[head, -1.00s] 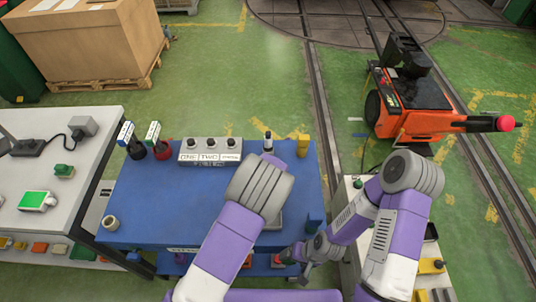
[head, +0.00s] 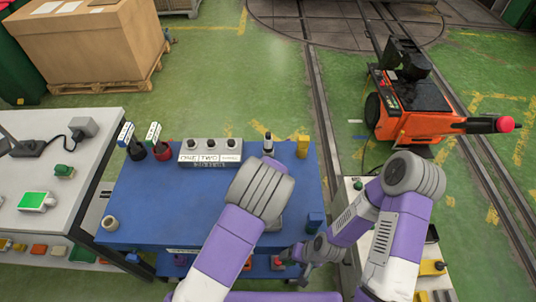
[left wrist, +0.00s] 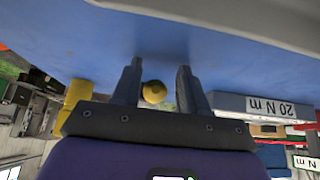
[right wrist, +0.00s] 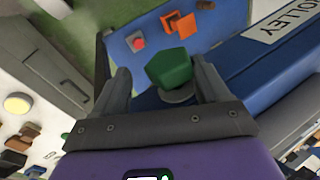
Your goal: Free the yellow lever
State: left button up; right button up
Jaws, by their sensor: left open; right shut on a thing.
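A round yellow knob (left wrist: 154,92), which may be the end of the yellow lever, shows between the fingers of my left gripper (left wrist: 156,85) in the left wrist view. That gripper is open, with the fingers on either side of the knob; I cannot tell whether they touch it. In the head view my left forearm hides it. My right gripper (right wrist: 163,85) is low at the front right edge of the blue table in the head view (head: 296,262). It is shut on a green block-like knob (right wrist: 170,68) at the side of the blue trolley.
The blue table (head: 150,205) carries a grey box (head: 210,151) marked ONE and TWO, and a yellow block (head: 302,146). A white bench (head: 75,140) stands at left. A cardboard box (head: 85,45) is behind.

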pick_arm(q)
jog(key=shift+s+a+r+p, duration=0.3)
jog(key=shift+s+a+p, duration=0.05)
jog(key=shift+p, duration=0.1)
jog(key=shift+s+d+r+p, duration=0.1)
jog(key=shift+d+r+p, duration=0.05)
jog(key=shift+r+p, duration=0.3)
jog(key=shift+s+d+r+p, duration=0.1)
jog(key=shift+r+p, duration=0.2)
jog(key=shift+r, duration=0.1)
jog(key=shift+p+v, duration=0.7)
jog(key=shift+v, duration=0.55)
jog(key=shift+s+d+r, duration=0.2)
jog(key=shift+s+r, duration=0.05)
jog(key=shift+r, duration=0.1)
pick_arm(e)
jog(key=r, duration=0.1)
jog(key=d, duration=0.1)
jog(key=r, duration=0.1)
jog(key=shift+s+d+r+g, duration=0.2)
jog(key=shift+s+r+g, duration=0.1)
pick_arm(q)
jog(key=shift+p, duration=0.3)
